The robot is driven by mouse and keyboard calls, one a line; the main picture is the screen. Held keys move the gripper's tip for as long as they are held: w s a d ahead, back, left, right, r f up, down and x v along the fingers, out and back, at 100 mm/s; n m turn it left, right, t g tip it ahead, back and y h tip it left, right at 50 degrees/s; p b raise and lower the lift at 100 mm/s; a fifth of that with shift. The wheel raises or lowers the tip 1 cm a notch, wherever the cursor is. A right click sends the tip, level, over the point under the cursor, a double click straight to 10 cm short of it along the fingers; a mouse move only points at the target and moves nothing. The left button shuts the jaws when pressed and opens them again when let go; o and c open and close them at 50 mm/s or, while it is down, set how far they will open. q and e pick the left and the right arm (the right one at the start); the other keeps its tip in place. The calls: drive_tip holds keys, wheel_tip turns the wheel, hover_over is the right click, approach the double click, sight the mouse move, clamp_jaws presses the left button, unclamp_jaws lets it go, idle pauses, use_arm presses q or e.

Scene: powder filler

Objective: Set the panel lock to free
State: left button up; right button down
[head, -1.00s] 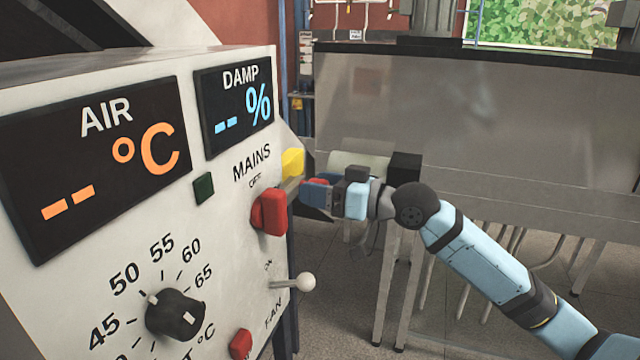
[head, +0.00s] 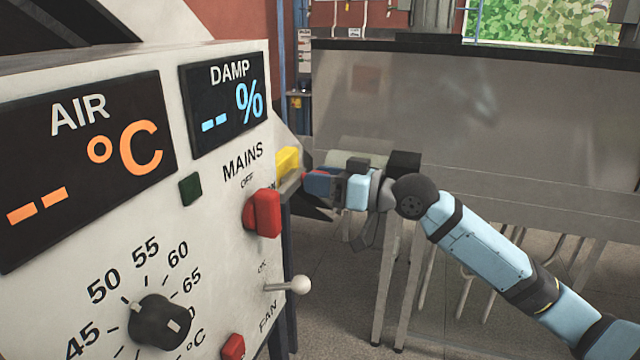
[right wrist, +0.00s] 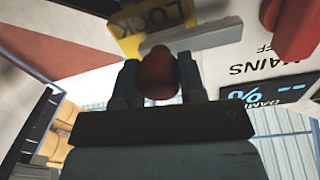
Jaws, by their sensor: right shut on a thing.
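The panel lock shows in the right wrist view as a yellow plate (right wrist: 155,28) marked LOCK, with a grey bar (right wrist: 205,38) and a red knob (right wrist: 158,74) in front of it. My right gripper (right wrist: 160,82) is shut on the red knob, one finger on each side. In the head view the yellow plate (head: 287,160) sits at the panel's right edge, and my right gripper (head: 312,184) is right beside it. The gripper hides most of the knob there. The lock's marked positions cannot be read. My left gripper is not in view.
The panel face carries the red MAINS handle (head: 266,212), the FAN lever (head: 298,285), a black dial (head: 160,322) and two displays close to the lock. A grey metal cabinet (head: 430,110) stands behind my right arm. Floor is open below.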

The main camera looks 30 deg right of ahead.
drive_tip(key=shift+d+r, duration=0.1)
drive_tip(key=shift+r, duration=0.1)
drive_tip(key=c, duration=0.8)
unclamp_jaws()
drive_tip(key=shift+w, duration=0.1)
drive_tip(key=shift+o, duration=0.5)
drive_tip(key=shift+d+f, duration=0.1)
drive_tip(key=shift+f, duration=0.05)
drive_tip(key=shift+s+d, duration=0.1)
drive_tip(key=shift+s, duration=0.15)
drive_tip(key=b+v, duration=0.5)
drive_tip(key=v, duration=0.8)
drive_tip(key=shift+b, duration=0.4)
drive_tip(key=shift+s+d, duration=0.1)
drive_tip(key=shift+s, duration=0.05)
